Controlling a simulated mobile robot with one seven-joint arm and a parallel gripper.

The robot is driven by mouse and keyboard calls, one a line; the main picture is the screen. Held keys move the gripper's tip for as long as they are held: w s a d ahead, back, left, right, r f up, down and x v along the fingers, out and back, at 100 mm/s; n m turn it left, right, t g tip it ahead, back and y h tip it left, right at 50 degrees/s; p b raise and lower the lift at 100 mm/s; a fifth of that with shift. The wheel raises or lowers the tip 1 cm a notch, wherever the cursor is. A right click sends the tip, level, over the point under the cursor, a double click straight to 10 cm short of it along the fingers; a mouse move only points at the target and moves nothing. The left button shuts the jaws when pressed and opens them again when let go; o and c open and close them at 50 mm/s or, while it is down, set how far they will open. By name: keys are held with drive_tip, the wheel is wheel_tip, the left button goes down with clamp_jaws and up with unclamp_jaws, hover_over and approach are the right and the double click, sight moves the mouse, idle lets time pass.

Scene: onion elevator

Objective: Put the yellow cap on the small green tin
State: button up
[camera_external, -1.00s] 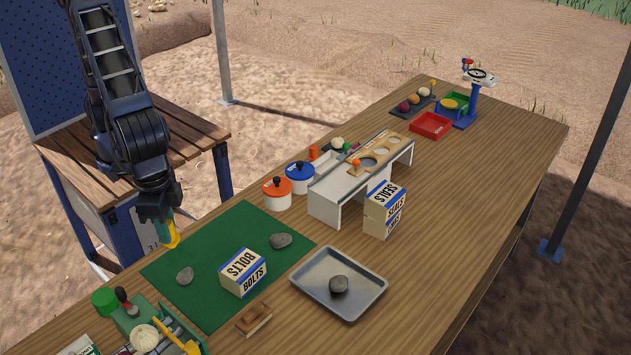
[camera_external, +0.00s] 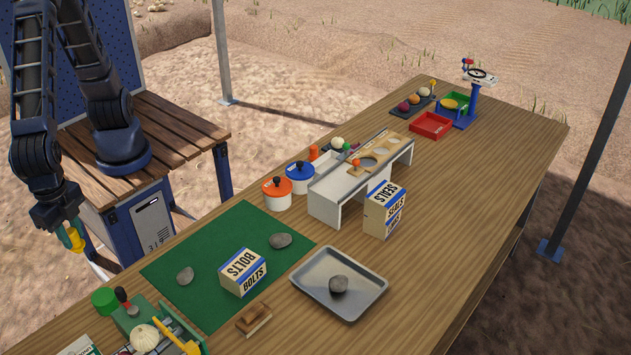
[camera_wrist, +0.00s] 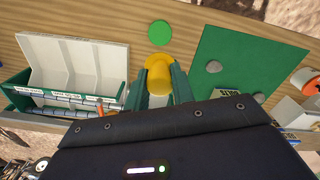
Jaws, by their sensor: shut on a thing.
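The small green tin (camera_external: 104,300) stands on the table at the near left, just beside the green mat. Its round green top (camera_wrist: 159,33) shows uncovered in the wrist view. My gripper (camera_external: 73,236) hangs past the table's left edge, to the left of the tin and higher in the picture. It is shut on the yellow cap (camera_wrist: 158,75), which sits between the green fingers in the wrist view. In the wrist view the cap is just below the tin and apart from it. In the external view only a bit of the cap (camera_external: 76,243) shows.
The green mat (camera_external: 203,280) holds stones and a BOLTS box (camera_external: 242,272). A green device (camera_external: 140,318) with a dark-knobbed lever stands close to the tin. A white-lidded compartment box (camera_wrist: 70,65) lies left of the tin in the wrist view.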

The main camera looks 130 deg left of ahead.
wheel_tip(320, 180, down, 16)
drive_tip(key=shift+f, duration=0.1)
idle(0.5)
drive_tip(key=shift+f, duration=0.2)
drive_tip(key=o, duration=1)
drive_tip(key=shift+c, duration=0.2)
drive_tip(key=shift+r, duration=0.1)
